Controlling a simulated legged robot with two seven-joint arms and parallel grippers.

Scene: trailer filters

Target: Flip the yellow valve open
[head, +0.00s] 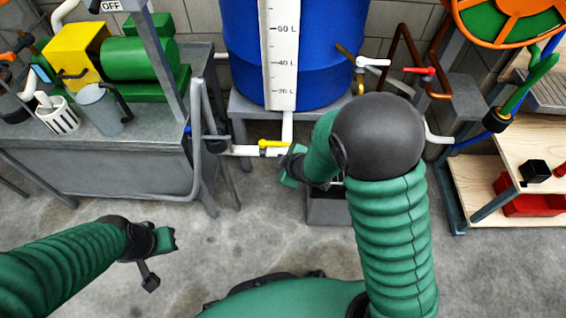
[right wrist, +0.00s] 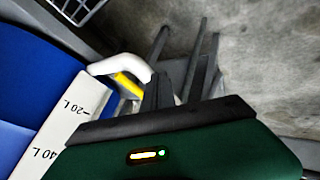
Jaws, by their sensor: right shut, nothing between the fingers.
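The yellow valve handle (head: 273,143) sits on the white pipe (head: 245,151) below the blue tank, and lies roughly along the pipe. My right gripper (head: 288,163) is just right of and below the handle in the head view. In the right wrist view the yellow handle (right wrist: 129,85) shows left of the dark fingers (right wrist: 158,90), which partly hide it. The right gripper is shut and empty; I cannot tell whether it touches the handle. My left gripper (head: 160,261) is over bare floor at the lower left, away from the valve; its jaw opening is unclear.
The blue tank (head: 238,60) with a white litre scale (head: 283,80) stands on a grey stand. A grey bench (head: 110,160) with a green machine (head: 140,60) is on the left. White (head: 373,62) and red (head: 420,71) handles are right of the tank.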

